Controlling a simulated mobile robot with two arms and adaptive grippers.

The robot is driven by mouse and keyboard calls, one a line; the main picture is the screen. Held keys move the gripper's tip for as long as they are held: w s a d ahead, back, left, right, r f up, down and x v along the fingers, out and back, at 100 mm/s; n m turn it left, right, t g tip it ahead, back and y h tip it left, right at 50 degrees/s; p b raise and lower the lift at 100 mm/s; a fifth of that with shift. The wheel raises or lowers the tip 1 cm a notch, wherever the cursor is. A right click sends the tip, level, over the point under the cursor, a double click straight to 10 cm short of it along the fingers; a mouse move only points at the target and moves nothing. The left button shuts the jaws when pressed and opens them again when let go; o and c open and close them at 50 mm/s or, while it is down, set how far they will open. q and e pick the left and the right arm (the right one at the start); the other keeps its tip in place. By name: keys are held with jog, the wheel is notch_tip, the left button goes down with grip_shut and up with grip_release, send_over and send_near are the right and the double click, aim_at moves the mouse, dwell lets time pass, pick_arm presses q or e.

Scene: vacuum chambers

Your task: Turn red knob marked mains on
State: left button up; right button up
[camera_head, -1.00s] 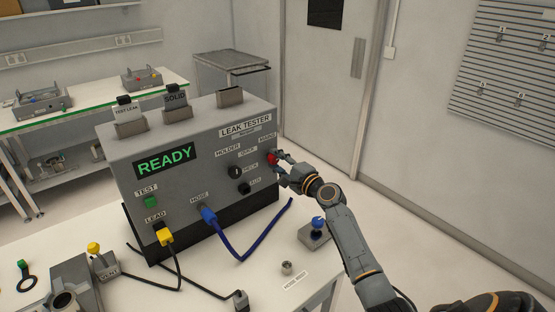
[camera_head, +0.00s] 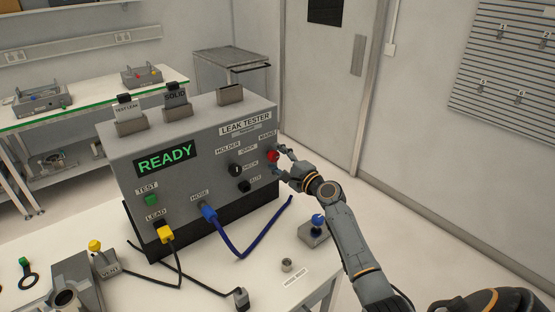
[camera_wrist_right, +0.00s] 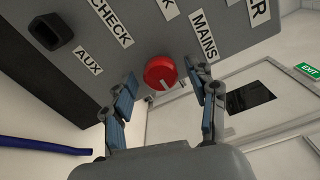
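The red knob (camera_head: 272,157) sits on the front of the grey leak tester (camera_head: 150,130), under the MAINS label (camera_head: 267,137). The tester's display reads READY in green. The red knob also shows in the right wrist view (camera_wrist_right: 160,72), with a pale pointer line on its face. My right gripper (camera_head: 279,159) is at the knob; in the right wrist view its two fingers (camera_wrist_right: 168,92) stand apart, one on each side of the knob, with gaps and no visible contact. My left gripper is not in view.
A black selector knob (camera_head: 236,171) and AUX port (camera_head: 244,187) sit left of the red knob. A blue hose (camera_head: 246,250) and a yellow lead plug (camera_head: 165,235) join the tester's front. A blue-knobbed block (camera_head: 316,229) stands on the table below my right arm.

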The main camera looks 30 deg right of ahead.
jog(key=shift+s, duration=0.2)
jog(key=s, duration=1.1)
jog(key=shift+s+d, duration=0.3)
jog(key=shift+d, duration=0.15)
